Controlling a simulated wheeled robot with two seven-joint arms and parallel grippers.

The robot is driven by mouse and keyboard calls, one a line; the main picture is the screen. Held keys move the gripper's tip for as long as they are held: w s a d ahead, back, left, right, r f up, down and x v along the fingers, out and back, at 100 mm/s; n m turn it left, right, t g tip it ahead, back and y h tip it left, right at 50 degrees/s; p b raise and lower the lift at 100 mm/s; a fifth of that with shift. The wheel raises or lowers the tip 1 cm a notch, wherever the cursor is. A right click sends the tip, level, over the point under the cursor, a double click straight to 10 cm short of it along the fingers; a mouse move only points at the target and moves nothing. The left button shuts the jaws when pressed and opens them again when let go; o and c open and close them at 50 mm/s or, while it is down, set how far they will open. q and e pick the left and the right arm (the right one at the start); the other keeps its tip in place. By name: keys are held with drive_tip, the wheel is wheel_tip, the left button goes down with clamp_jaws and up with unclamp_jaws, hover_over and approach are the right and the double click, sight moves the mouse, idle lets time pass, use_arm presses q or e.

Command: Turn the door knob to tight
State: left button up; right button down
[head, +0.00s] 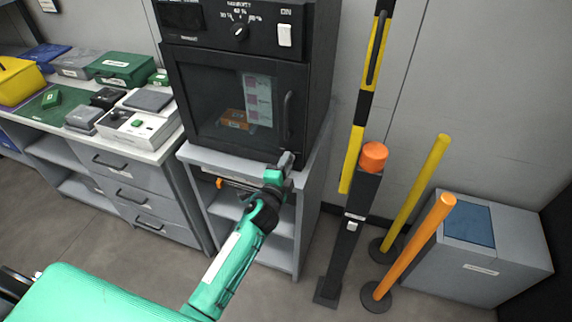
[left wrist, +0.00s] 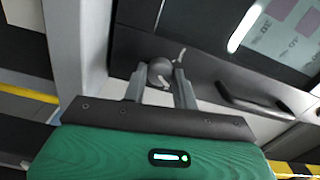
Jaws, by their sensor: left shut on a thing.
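The door knob (left wrist: 160,72) is a dark round knob with a pale pointer, low on the front of the black chamber (head: 182,95). In the left wrist view it sits between the two fingers of my left gripper (left wrist: 161,82), which is shut on it. In the head view my left gripper (head: 287,162) is at the lower right corner of the chamber door (head: 205,110), and its fingers hide most of the knob. The pointer is partly visible, but I cannot read any marking beside it. My right gripper is not in view.
A dark door handle (head: 287,115) stands just above the gripper. The chamber rests on a grey open-shelved stand (head: 312,175). A black post with an orange top (head: 374,152) and yellow and orange poles (head: 410,245) stand to the right. A workbench (head: 160,152) with cases is at left.

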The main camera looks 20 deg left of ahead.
use_arm(q)
drive_tip(key=n, duration=0.8)
drive_tip(key=n+p, duration=0.1)
drive_tip(key=n, duration=0.3)
drive_tip(key=shift+n, duration=0.3)
drive_tip(key=n+p, duration=0.1)
drive_tip(key=n, duration=0.1)
drive_tip(key=shift+n, duration=0.8)
drive_tip(key=o, duration=1)
